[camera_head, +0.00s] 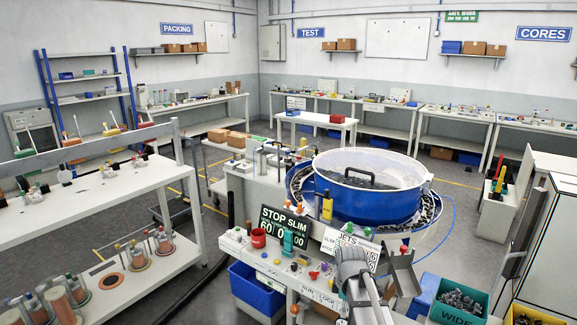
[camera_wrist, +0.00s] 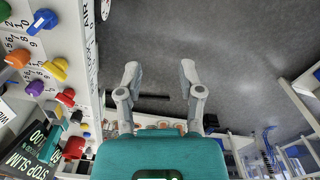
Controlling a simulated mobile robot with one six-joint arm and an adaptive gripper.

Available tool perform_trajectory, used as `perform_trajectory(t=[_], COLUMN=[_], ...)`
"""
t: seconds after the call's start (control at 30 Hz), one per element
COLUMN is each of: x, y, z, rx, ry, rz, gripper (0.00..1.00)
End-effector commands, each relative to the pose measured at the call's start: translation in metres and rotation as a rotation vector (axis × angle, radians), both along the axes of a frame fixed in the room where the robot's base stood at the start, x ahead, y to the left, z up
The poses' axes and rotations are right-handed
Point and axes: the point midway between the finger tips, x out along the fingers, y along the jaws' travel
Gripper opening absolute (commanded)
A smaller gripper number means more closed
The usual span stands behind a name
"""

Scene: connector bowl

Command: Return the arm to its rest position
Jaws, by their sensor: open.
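My gripper (camera_wrist: 160,67) shows in the wrist view with its two grey fingers spread wide apart. The gap between them is empty, with grey floor behind it. A teal housing fills the bottom middle of that view, just behind the fingers. In the head view, grey metal parts of my arm (camera_head: 360,285) stand at the bottom, right of the control console (camera_head: 262,262). The fingers cannot be made out clearly there. In the wrist view, the console's knob panel (camera_wrist: 30,60) lies left of the fingers, apart from them.
The blue bowl feeder (camera_head: 370,200) stands behind the console. The STOP SLIM sign (camera_head: 284,228) stands on the console, and red (camera_wrist: 74,147) and yellow (camera_wrist: 55,68) knobs show close by. A green bin (camera_head: 460,300) of parts is at lower right. Floor beside the panel is open.

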Motion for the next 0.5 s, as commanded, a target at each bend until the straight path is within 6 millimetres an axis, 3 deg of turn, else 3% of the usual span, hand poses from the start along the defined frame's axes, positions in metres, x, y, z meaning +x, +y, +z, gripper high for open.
perform_trajectory(t=[0.5], x=[-0.074], y=[-0.002], z=[-0.044], rx=[0.0], ry=[0.0], rz=[-0.731], gripper=[0.49])
